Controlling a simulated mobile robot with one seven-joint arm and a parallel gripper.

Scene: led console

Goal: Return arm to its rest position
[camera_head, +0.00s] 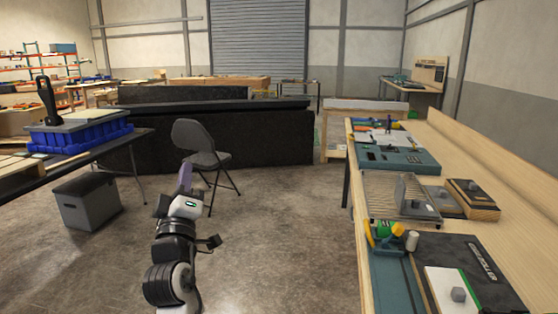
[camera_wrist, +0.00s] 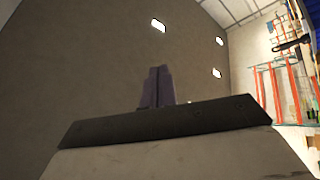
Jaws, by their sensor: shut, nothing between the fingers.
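My arm rises at the lower middle of the head view, over open floor and left of the workbench. My gripper (camera_head: 185,177) is at its top end, pointing up and away, in front of the folding chair. In the wrist view my gripper's fingers (camera_wrist: 158,86) are together, with nothing between them.
A wooden workbench (camera_head: 480,215) with several panels and devices runs along the right. A dark folding chair (camera_head: 202,145) stands just beyond my arm. A grey box (camera_head: 86,202) and a table with a blue crate (camera_head: 80,135) are at left. The floor between is clear.

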